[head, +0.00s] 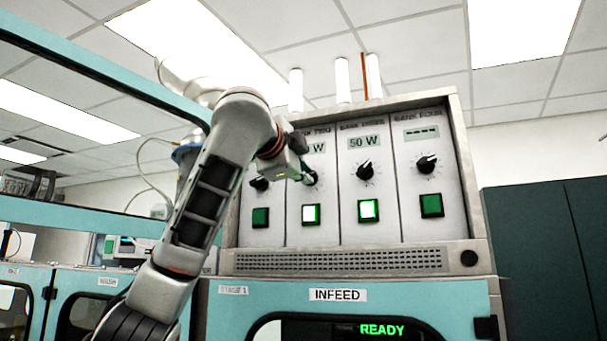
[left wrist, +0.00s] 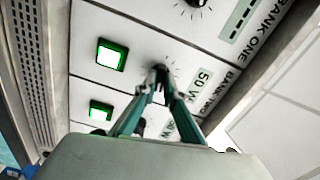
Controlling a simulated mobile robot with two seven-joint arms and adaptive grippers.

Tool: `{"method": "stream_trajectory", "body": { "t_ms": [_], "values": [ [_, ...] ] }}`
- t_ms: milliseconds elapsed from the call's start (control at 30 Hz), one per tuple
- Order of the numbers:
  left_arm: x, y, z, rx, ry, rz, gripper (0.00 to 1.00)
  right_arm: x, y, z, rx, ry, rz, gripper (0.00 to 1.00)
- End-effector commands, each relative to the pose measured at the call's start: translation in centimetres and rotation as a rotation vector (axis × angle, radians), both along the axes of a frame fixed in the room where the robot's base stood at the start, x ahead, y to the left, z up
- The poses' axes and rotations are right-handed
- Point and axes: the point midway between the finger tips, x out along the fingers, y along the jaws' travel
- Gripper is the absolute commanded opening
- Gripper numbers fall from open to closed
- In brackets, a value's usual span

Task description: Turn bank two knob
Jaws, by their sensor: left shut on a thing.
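The bank two knob (head: 313,178) is a small black dial on the second panel from the left of the control box. My left gripper (head: 305,176) reaches it from the left and partly covers it in the head view. In the left wrist view, the left gripper's (left wrist: 160,76) two green fingers converge on the black bank two knob (left wrist: 159,85), shut on its sides. The bank two display (left wrist: 203,80) reads 50 W. The bank two button (left wrist: 111,55) is lit white-green. My right gripper is in neither view.
The bank three knob (head: 365,171) and bank four knob (head: 427,164) stand to the right on neighbouring panels. The bank one knob (head: 260,184) is close on the left. A vented ledge (head: 340,261) juts out below the panels.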

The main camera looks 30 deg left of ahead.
Motion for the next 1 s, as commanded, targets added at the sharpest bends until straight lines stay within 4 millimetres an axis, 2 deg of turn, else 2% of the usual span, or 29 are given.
{"method": "stream_trajectory", "body": {
  "t_ms": [33,67,100,133,433,567,667,1000],
  "values": [
    [0.1,-0.1,-0.1,0.001,0.002,-0.001,0.00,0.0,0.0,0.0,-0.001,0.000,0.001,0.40],
    [0.1,-0.1,-0.1,0.001,0.002,-0.001,0.15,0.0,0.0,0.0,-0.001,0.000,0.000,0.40],
    [0.1,-0.1,-0.1,0.001,0.002,-0.001,0.25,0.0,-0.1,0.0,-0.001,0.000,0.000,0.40],
    [0.0,-0.1,-0.1,0.001,0.002,-0.001,0.26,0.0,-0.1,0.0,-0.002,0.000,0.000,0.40],
    [0.0,-0.1,0.0,-0.001,0.000,-0.001,0.26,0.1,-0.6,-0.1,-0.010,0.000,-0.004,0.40],
    [-0.7,-0.2,0.0,-0.001,-0.002,-0.002,0.26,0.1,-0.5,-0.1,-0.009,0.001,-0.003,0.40],
    [-1.9,-0.6,0.0,0.001,-0.002,-0.002,0.26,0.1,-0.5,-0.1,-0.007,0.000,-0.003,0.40],
    [-8.7,-2.1,0.1,0.003,-0.004,0.000,0.26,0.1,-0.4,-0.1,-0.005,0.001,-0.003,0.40]
  ]
}}
